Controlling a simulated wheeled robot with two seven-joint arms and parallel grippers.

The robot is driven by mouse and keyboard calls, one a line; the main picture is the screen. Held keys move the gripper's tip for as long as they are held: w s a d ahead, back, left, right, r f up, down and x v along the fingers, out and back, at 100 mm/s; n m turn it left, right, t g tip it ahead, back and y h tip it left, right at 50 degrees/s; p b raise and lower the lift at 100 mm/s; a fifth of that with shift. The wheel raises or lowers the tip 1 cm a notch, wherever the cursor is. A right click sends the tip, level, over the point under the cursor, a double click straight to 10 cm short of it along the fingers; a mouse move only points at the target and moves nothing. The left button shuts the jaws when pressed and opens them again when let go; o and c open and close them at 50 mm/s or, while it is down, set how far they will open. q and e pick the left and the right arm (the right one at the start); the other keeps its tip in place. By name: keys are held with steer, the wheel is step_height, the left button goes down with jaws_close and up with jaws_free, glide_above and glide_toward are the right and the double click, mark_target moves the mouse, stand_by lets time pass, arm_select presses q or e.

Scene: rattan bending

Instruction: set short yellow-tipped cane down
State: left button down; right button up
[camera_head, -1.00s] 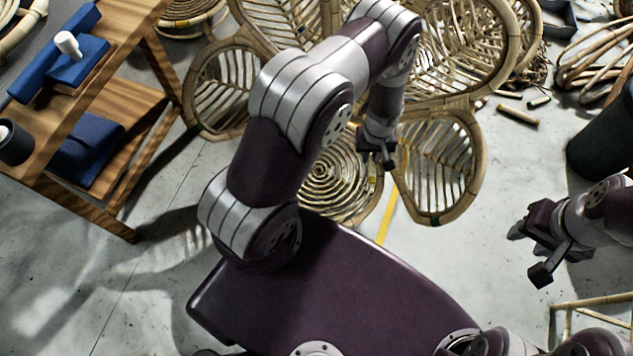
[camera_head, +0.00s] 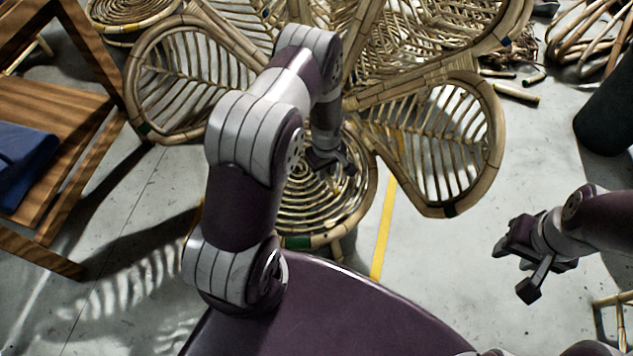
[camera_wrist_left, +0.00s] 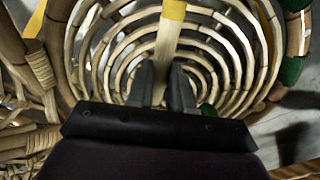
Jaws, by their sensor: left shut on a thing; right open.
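My left gripper (camera_head: 332,163) is over the round spiral rattan seat (camera_head: 310,212). In the left wrist view, the left gripper (camera_wrist_left: 161,83) is shut on the short yellow-tipped cane (camera_wrist_left: 164,48), whose yellow band (camera_wrist_left: 174,10) is at the top of the picture. The cane's lower end is hidden between the fingers. The seat's coils (camera_wrist_left: 105,60) lie behind it; I cannot tell whether the cane touches them. In the head view the cane cannot be made out clearly. My right gripper (camera_head: 524,262) is open and empty above the floor at right.
Leaf-shaped rattan panels (camera_head: 440,145) surround the seat at the back and right. A wooden shelf (camera_head: 60,110) with a blue item (camera_head: 22,160) stands at left. A dark cylinder (camera_head: 607,115) and cane offcuts (camera_head: 516,92) are at right. Floor with a yellow line (camera_head: 383,235) is clear between.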

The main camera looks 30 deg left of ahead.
mark_target(319, 182)
arm_select(q)
steer(key=shift+a+f+b, duration=0.3)
steer(key=shift+a+f, duration=0.45)
steer(key=shift+a, duration=0.1)
step_height(319, 182, down, 4)
steer(key=b, duration=0.3)
steer(key=shift+r, duration=0.3)
steer(key=shift+f, duration=0.25)
steer(key=c, duration=1)
jaws_free()
arm_select(e)
step_height(319, 182, down, 4)
steer(key=shift+f, duration=0.1)
